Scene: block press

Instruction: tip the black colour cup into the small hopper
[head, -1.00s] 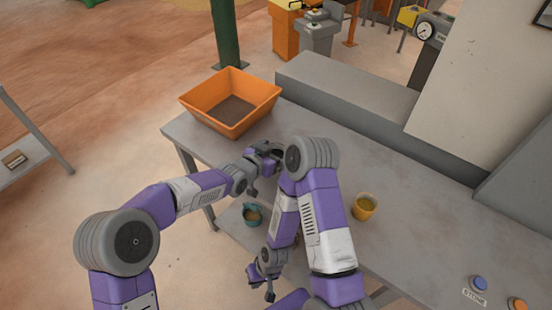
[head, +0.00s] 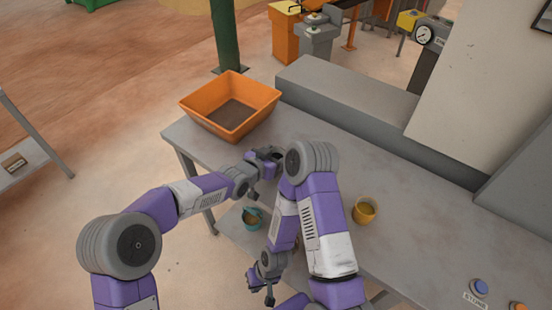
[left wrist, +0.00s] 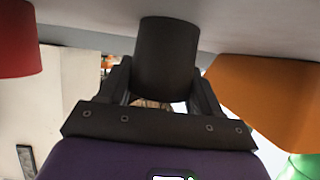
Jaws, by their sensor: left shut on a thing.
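The black cup (left wrist: 167,60) is between the fingers of my left gripper (left wrist: 163,88) in the left wrist view. The gripper is shut on it. In the head view my left gripper (head: 268,158) is over the table's left part, on the near side of an orange tub (head: 257,112) with brown material inside. The tub also shows at the right of the left wrist view (left wrist: 262,98). I cannot tell whether this tub is the small hopper. My right gripper (head: 262,288) hangs low near the table's front; its finger opening is unclear.
A teal cup (head: 252,217) with brown contents is below my left forearm. A red object (left wrist: 16,42) shows in the left wrist view. Blue and orange buttons are at right.

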